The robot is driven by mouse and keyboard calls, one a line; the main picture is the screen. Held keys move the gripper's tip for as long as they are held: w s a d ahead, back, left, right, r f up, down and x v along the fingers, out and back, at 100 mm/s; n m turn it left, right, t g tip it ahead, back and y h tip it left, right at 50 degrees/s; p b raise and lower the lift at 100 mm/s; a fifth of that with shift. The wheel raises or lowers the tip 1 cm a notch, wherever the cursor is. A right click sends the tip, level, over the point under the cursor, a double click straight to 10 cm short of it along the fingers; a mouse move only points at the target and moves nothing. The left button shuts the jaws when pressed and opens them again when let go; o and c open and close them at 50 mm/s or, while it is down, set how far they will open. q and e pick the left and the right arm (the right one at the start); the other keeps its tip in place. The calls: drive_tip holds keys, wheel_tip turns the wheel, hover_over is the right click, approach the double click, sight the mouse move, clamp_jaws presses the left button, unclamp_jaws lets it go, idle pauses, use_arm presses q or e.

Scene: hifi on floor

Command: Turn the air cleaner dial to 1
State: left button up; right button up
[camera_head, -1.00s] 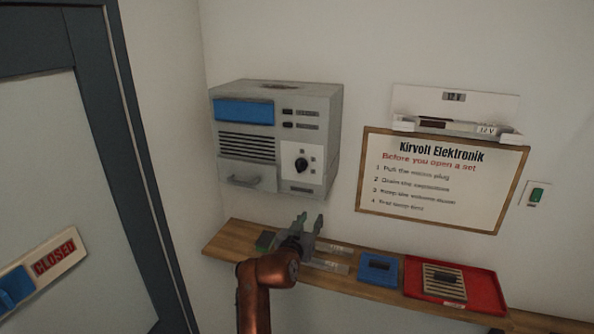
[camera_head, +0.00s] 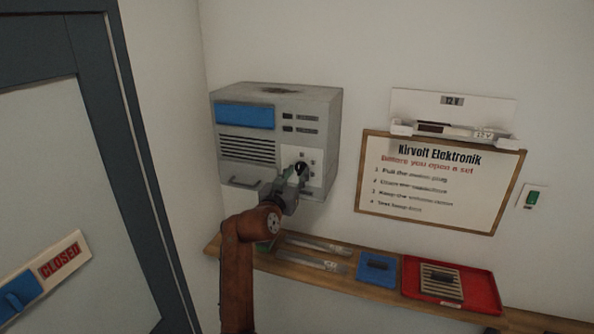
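The air cleaner (camera_head: 245,145) is a grey box on the wall with a blue panel, dark vent slots and a handle at its lower left. Its black dial (camera_head: 301,168) sits on a pale plate at the lower right of the front.
A notice board (camera_head: 440,185) and a green switch (camera_head: 534,198) are on the wall to the right. A door (camera_head: 70,180) stands at the left.

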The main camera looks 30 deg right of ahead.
drive_tip(key=shift+w+d, duration=0.15)
drive_tip(key=shift+d, duration=0.05)
drive_tip(key=shift+c, duration=0.2)
clamp_jaws()
